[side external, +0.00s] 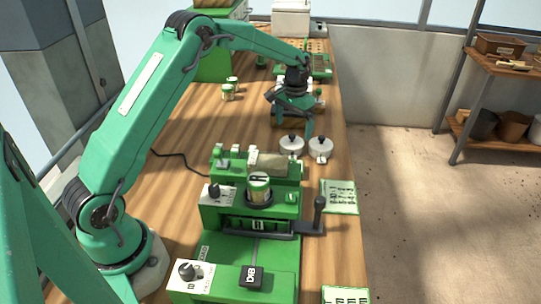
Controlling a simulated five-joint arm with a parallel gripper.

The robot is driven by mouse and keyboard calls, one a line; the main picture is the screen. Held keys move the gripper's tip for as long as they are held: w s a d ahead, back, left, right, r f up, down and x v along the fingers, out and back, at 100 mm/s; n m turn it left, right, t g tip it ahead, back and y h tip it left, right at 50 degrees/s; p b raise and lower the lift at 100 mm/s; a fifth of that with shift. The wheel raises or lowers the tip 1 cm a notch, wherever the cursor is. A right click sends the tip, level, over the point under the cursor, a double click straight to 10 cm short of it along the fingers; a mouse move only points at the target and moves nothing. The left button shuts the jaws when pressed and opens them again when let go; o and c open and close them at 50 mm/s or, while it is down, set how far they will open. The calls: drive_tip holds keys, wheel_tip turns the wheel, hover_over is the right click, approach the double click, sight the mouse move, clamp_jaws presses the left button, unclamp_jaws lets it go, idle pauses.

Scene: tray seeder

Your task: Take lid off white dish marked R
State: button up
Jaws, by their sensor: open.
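Two small white lidded dishes stand side by side on the wooden bench, the left dish (291,147) and the right dish (320,152). Each has a pale lid with a small dark knob. I cannot read a letter on either, so I cannot tell which is marked R. My gripper (309,130) is open, just above and behind the pair, close to the gap between them. It seems empty, and no contact with a lid is visible. The arm's end partly hides what lies behind.
A green seeder machine (245,222) with a labelled jar (259,187) and a black-handled lever (318,214) stands nearer the camera. Printed cards (341,196) lie at the bench's right edge. Small jars (228,92) stand farther back. Bare bench (185,125) lies left of the dishes.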

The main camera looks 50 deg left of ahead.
sight(292, 135)
drive_tip(key=shift+s+f, duration=0.1)
drive_tip(key=shift+f, duration=2.15)
drive_tip(key=c, duration=1.1)
